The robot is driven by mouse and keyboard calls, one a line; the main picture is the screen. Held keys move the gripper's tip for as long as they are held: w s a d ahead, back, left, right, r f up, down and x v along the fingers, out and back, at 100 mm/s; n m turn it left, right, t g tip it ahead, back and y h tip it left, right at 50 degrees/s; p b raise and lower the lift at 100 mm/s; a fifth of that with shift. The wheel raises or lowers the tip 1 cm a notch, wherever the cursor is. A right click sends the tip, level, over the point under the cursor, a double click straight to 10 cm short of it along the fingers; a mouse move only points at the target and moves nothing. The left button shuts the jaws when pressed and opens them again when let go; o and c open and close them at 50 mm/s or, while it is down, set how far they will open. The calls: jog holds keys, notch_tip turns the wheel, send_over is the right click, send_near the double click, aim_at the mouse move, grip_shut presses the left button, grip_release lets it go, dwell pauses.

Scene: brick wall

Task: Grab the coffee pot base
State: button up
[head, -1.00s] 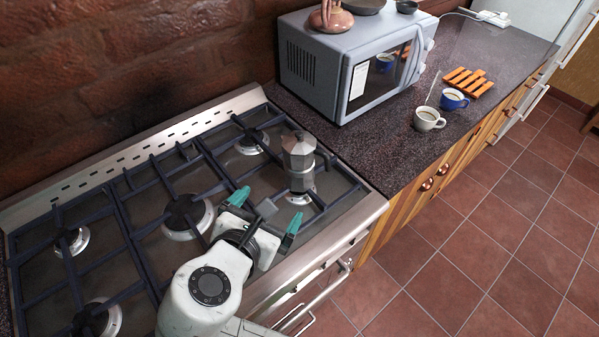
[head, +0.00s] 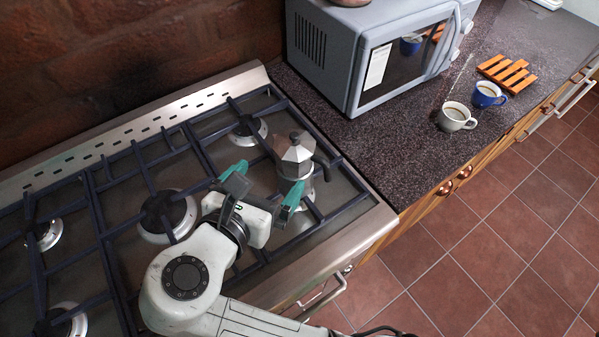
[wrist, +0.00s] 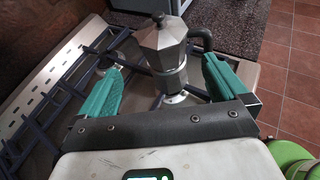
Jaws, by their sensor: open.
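The coffee pot, a metal moka pot with a dark handle, stands upright on the right side of the stove in the head view. Its coffee pot base (head: 292,187) is partly hidden by my gripper's teal finger, and the base also shows in the wrist view (wrist: 172,82). My gripper (head: 260,184) is open, just in front of the pot. In the wrist view my gripper (wrist: 160,90) has one teal finger on each side of the pot, with the pot beyond or between the tips. I see no contact with the base.
The stove (head: 118,232) has raised dark grates around the pot. A grey microwave (head: 345,50) stands on the dark counter behind. A white cup (head: 455,117), a blue cup (head: 487,95) and an orange slatted trivet (head: 508,72) are at the right.

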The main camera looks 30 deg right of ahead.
jog(key=b, duration=0.5)
send_near(286, 177)
jog(key=x, duration=0.8)
jog(key=shift+w+d+f, duration=0.15)
jog(key=shift+w+d, duration=0.05)
jog(key=shift+d, duration=0.05)
jog(key=shift+s+p+x, duration=0.2)
jog(key=shift+p+x, duration=0.25)
jog(key=shift+x, duration=2.2)
jog(key=shift+d, duration=0.15)
jog(key=shift+c, duration=0.3)
jog(key=c, duration=0.9)
jog(key=shift+c, duration=0.5)
